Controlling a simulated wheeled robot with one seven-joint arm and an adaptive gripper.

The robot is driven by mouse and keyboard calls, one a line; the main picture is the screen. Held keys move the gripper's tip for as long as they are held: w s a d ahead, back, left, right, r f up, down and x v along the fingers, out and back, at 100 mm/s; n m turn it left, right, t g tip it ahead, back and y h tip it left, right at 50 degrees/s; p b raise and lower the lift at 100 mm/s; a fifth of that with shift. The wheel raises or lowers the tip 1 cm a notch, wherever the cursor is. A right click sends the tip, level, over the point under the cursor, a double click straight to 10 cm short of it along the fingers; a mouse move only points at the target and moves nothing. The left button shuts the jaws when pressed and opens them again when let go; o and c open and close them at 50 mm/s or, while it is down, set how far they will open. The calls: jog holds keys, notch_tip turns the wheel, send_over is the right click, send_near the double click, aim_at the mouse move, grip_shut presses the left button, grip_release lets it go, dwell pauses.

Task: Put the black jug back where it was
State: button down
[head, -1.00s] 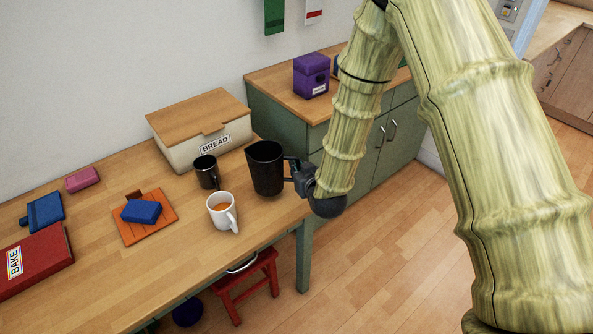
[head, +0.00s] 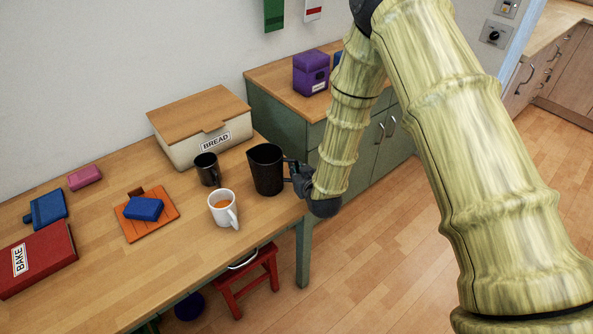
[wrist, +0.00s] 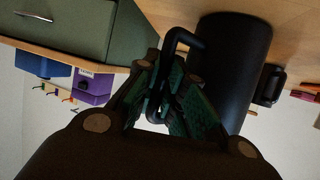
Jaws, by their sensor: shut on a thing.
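The black jug (head: 266,172) stands upright at the right end of the wooden table, near its edge. It also fills the upper middle of the wrist view (wrist: 232,65). My gripper (head: 291,171) is at the jug's right side. In the wrist view my gripper (wrist: 172,98) is shut on the jug's handle (wrist: 180,45), with the fingers on both sides of it. The jug seems to be on the tabletop or very near it; its underside cannot be seen.
An orange board (head: 160,226) with a blue item lies further left. A red stool (head: 247,281) is below the table.

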jog(key=shift+f, duration=0.15)
jog(key=c, duration=1.5)
grip_release()
jog(key=shift+r, duration=0.2)
jog(key=b+v, duration=0.2)
jog(key=v, duration=1)
jog(key=shift+b, duration=0.3)
jog(key=s+d+f+m+g+h, duration=0.15)
jog(key=s+d+f+g, duration=0.4)
jog(key=s+f, duration=0.65)
jog(key=s+d+f+m+g+h, duration=0.15)
jog(key=s+d+f+g, duration=0.35)
jog(key=s+f, duration=0.75)
jog(key=s+d+f+g, duration=0.1)
jog(key=s+d, duration=0.1)
jog(key=s, duration=0.4)
jog(key=s+d+f+g+h, duration=0.1)
jog(key=s+d, duration=0.1)
jog(key=s, duration=0.4)
jog(key=shift+s+d+f+m, duration=0.3)
jog(key=shift+s+d+f, duration=0.05)
jog(key=shift+f, duration=0.05)
